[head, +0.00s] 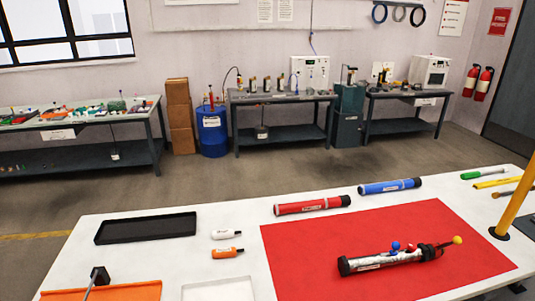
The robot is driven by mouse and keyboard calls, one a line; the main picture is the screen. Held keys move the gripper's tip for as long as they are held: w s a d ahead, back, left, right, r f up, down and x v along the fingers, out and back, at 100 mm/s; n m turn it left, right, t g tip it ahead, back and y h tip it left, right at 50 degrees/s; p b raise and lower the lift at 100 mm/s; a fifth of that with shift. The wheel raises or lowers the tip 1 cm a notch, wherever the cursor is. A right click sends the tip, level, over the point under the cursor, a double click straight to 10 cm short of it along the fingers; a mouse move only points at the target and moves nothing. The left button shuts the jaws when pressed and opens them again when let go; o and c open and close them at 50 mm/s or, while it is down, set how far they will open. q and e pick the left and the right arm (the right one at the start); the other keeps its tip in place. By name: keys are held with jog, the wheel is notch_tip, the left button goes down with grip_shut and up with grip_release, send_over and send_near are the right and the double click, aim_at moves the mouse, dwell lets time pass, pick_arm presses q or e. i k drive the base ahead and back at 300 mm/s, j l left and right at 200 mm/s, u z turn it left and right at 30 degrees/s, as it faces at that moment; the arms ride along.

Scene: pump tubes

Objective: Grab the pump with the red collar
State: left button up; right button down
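A silver pump (385,259) lies on the red mat (310,245) at the front right of the white table. It has dark ends, a blue knob (395,246) and small red parts (411,248) on top near its right end. Whether one of the red parts is a collar is too small to tell. A red tube (310,206) with black ends lies behind the mat, and a blue tube (388,187) lies to its right. Neither of my grippers is in view.
A black tray (146,229), a white bottle (227,234) and an orange bottle (226,253) are on the left. An orange tray (125,291) and a white tray (218,290) sit at the front edge. A yellow post (517,203) stands at right, near green and yellow tools (491,183).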

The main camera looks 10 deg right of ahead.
aim_at(346, 266)
jog(key=i+l+u, duration=0.3)
jog(key=l, duration=0.9)
jog(key=l+u, duration=0.35)
jog(key=l, duration=0.85)
jog(key=k, duration=0.05)
